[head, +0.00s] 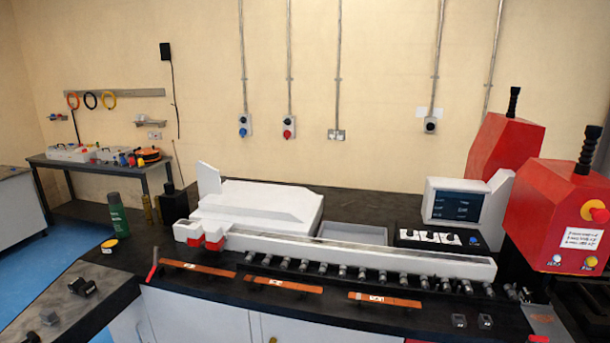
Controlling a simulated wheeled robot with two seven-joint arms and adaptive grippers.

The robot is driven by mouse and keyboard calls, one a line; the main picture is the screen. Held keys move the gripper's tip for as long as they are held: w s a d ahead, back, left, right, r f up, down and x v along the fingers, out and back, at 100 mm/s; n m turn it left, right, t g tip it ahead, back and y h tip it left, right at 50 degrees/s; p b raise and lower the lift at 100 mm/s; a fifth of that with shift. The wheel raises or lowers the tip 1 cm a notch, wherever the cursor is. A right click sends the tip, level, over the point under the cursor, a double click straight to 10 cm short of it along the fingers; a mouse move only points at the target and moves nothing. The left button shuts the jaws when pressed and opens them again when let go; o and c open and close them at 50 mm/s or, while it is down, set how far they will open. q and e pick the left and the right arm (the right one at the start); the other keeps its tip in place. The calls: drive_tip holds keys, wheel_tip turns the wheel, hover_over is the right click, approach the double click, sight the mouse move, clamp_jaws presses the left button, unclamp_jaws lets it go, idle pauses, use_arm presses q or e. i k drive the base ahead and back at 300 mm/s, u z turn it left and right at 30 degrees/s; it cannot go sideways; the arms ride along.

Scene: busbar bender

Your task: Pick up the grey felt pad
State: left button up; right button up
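A flat grey piece (545,321) lies on the dark bench top at the lower right, near the red machine. It may be the grey felt pad, but I cannot tell its material. Its lower part is close to the bottom edge of the picture. Neither of my grippers shows in the head view, so I see nothing held.
A long white bender bed (360,256) with a row of metal fittings spans the bench. Several copper bars (290,284) lie in front. Red machines (555,215) and a screen (456,206) stand right. A green can (118,215) stands left. A shallow grey tray (352,233) sits behind.

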sight(48, 316)
drive_tip(key=u, duration=0.6)
drive_tip(key=k, duration=0.45)
drive_tip(key=u, duration=1.6)
drive_tip(key=i, duration=1.1)
drive_tip(key=u, duration=0.1)
